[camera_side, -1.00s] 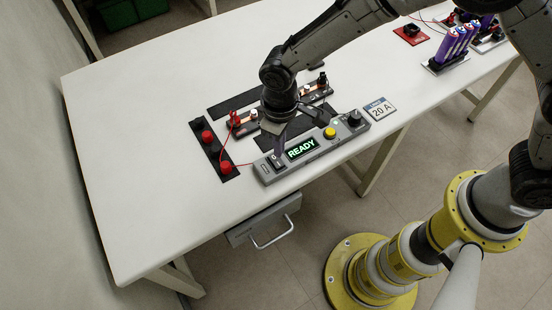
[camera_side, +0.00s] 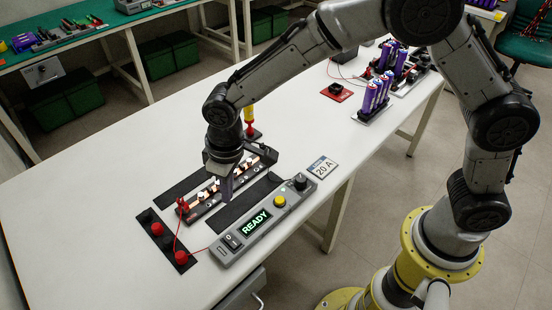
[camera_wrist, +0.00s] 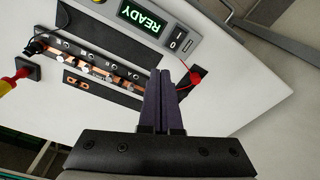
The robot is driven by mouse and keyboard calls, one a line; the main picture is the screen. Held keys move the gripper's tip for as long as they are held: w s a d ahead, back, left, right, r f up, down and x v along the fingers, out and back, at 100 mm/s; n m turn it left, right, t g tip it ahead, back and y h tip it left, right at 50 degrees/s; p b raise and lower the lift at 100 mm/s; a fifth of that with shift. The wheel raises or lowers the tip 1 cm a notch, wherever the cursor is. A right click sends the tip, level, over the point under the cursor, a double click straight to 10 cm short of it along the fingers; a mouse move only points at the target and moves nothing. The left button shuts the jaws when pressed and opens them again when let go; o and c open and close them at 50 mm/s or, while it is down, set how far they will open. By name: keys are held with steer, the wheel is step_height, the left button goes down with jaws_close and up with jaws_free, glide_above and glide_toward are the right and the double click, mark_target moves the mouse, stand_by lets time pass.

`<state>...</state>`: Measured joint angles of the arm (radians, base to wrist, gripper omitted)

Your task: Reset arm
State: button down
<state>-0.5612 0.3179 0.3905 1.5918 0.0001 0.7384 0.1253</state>
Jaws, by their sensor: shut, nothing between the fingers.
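My gripper (camera_side: 227,198) points down above the busbar fixture (camera_side: 198,209) in the side view, with its fingers together and nothing between them. In the wrist view my gripper (camera_wrist: 164,70) shows two dark fingers side by side. The fixture, with its copper bars (camera_wrist: 92,69), lies left of the fingers there. The fingers look apart from the fixture. The grey control box (camera_side: 228,254) shows a lit green READY display; the box is also at the top of the wrist view (camera_wrist: 188,42). My arm is raised and bent over the table.
A red lead plug (camera_side: 182,204) stands at the fixture's left end. A black strip (camera_side: 168,242) bears red knobs. A yellow-and-red tool (camera_side: 250,122) stands behind the fixture. Purple cells (camera_side: 376,95) stand at the back right. The table's left part is clear.

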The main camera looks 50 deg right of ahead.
steer(key=s+d+r+m+t, duration=0.2)
steer(key=d+r, duration=0.6)
steer(key=r, duration=0.1)
steer(key=s+d+r+m+t, duration=0.1)
steer(key=s+d+r+t, duration=0.1)
steer(key=d+r, duration=0.7)
steer(key=s+d+r+m+t, duration=0.1)
steer(key=s+d+r, duration=0.15)
steer(key=s, duration=0.25)
steer(key=s+d+r+m, duration=0.1)
steer(key=s+d, duration=0.2)
steer(key=s, duration=0.2)
steer(key=s+d+f, duration=0.2)
steer(key=s+f, duration=0.3)
steer(key=s, duration=0.3)
steer(key=shift+s+h, duration=0.2)
steer(key=shift+h, duration=0.1)
